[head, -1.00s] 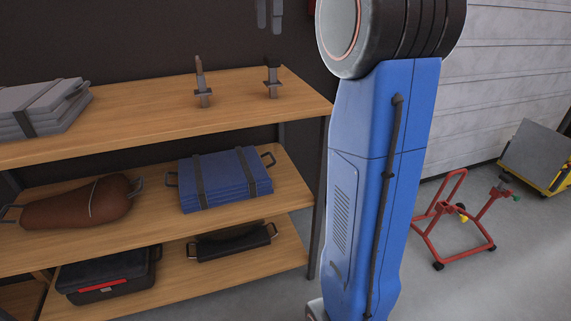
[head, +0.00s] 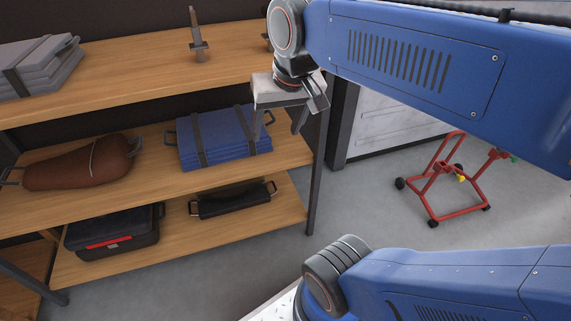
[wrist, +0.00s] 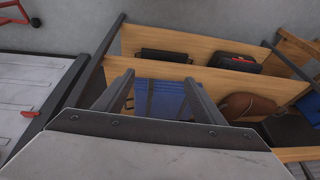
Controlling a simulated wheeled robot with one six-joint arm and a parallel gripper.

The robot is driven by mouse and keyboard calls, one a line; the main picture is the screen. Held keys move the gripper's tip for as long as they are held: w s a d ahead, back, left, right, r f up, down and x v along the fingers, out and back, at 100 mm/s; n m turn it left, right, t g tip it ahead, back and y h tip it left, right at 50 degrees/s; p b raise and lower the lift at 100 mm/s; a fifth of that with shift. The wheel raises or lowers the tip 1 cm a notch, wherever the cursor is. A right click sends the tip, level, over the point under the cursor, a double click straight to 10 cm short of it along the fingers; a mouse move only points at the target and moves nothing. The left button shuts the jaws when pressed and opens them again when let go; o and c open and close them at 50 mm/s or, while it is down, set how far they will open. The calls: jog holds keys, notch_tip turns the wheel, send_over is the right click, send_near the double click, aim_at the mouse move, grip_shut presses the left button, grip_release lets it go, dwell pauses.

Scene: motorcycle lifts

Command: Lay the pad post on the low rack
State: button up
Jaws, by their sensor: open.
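A dark upright post with a crosspiece (head: 198,42), which looks like a pad post, stands on the top wooden board of a rack (head: 120,88). A second similar post (head: 266,38) stands to its right, mostly hidden by my arm. I cannot tell whether this rack is the low rack. My gripper (head: 281,122) is open and empty at the rack's right end, in front of the boards and below the top one. In the wrist view, my open fingers (wrist: 155,98) have nothing between them. The posts do not show there.
The middle board holds a strapped blue stack (head: 222,143) and a brown bundle (head: 80,167). A black toolbox (head: 112,236) and black roll (head: 233,201) lie below. A grey stack (head: 38,68) sits top left. A red wheeled stand (head: 452,185) is on the floor at right.

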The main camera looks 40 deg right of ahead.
jog(key=s+a+f+n, duration=0.1)
jog(key=s+f+n, duration=0.2)
jog(key=s+f, duration=0.2)
notch_tip(320, 180, down, 3)
jog(key=shift+f+t, duration=0.1)
jog(key=shift+t, duration=0.3)
